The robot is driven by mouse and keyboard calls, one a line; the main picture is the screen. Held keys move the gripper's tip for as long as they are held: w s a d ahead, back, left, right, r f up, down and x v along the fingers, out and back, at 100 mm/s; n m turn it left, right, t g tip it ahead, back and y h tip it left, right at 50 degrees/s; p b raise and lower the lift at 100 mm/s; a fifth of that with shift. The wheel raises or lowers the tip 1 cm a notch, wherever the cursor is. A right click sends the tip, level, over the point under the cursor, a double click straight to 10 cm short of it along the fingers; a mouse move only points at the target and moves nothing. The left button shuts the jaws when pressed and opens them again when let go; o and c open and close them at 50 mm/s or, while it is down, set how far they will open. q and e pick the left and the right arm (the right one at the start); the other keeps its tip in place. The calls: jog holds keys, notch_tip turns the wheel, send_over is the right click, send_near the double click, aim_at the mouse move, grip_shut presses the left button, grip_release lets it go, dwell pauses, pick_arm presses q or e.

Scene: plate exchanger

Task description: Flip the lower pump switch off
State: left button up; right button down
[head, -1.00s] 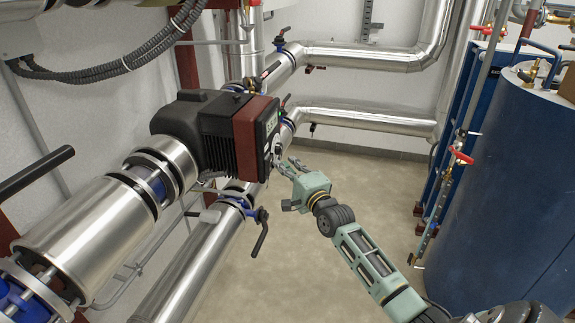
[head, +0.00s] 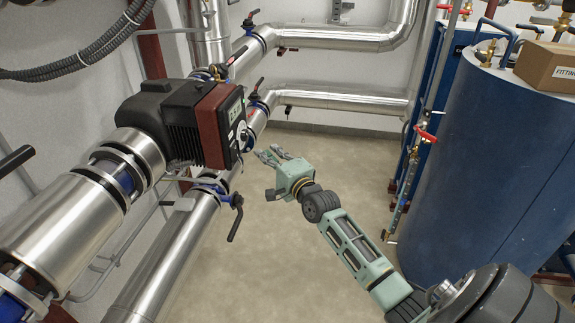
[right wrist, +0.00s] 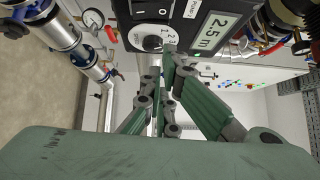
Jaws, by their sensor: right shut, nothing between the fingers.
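The pump (head: 184,128) is a black and dark red unit on the steel pipe at left centre in the head view. Its control face (head: 236,122) has a display and a dial. In the right wrist view the panel's display (right wrist: 213,31) reads 2.5 m, beside a white dial (right wrist: 151,37). A black rocker switch (right wrist: 143,12) with white marks shows at the top edge. My right gripper (head: 267,154) is shut and empty, just right of and below the control face in the head view. Its fingers in the right wrist view (right wrist: 166,62) overlap the dial's edge; contact cannot be told. My left gripper is not in view.
A valve with a black lever (head: 235,218) is on the lower pipe, left of my right gripper. A large blue tank (head: 490,160) stands at the right, with a cardboard box (head: 545,66) on top. The floor between is clear.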

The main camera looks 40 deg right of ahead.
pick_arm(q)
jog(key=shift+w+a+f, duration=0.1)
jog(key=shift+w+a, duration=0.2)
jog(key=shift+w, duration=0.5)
pick_arm(e)
jog(key=s, duration=0.7)
jog(key=shift+a+r, duration=0.35)
jog(key=shift+a, duration=0.05)
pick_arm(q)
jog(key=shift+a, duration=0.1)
pick_arm(e)
jog(key=shift+s, duration=0.1)
